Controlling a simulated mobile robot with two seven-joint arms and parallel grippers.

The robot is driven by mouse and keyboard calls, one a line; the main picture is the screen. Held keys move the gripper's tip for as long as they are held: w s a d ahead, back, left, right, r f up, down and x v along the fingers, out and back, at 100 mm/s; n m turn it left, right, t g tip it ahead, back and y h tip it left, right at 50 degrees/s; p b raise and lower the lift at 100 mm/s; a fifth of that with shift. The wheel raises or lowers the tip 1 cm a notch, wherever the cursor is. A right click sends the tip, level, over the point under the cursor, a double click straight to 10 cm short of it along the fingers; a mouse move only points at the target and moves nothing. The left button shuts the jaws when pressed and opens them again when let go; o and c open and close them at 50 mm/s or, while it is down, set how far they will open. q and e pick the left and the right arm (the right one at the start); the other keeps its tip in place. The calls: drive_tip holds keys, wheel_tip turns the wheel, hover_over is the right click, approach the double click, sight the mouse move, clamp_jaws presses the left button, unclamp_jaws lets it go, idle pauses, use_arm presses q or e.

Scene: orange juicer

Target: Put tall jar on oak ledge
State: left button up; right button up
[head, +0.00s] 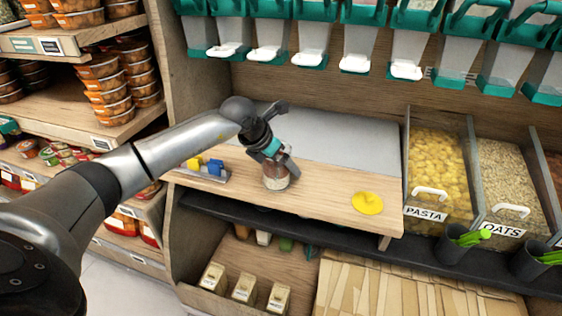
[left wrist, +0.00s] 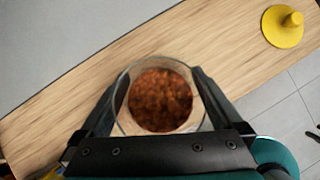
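The tall jar (head: 275,181) is clear glass with reddish-brown contents. It is at the oak ledge (head: 325,197), near the front edge; I cannot tell whether its base touches the wood. My left gripper (head: 273,162) reaches down over it, with a finger on each side. In the left wrist view the jar (left wrist: 160,98) shows from above as a round glass rim between the fingers of the left gripper (left wrist: 157,92), which press against its sides. My right gripper is not in view.
A yellow knobbed lid (head: 367,203) lies on the ledge to the right. Small yellow and blue items (head: 207,167) sit at its left end. Pasta (head: 437,170) and oats (head: 512,185) bins stand right. Dispensers (head: 312,40) hang above. Ledge between jar and lid is clear.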

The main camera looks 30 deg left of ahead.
use_arm(q)
drive_tip(key=shift+r, duration=0.25)
drive_tip(key=p+v, duration=0.3)
drive_tip(key=v, duration=0.9)
drive_tip(key=shift+p, duration=0.35)
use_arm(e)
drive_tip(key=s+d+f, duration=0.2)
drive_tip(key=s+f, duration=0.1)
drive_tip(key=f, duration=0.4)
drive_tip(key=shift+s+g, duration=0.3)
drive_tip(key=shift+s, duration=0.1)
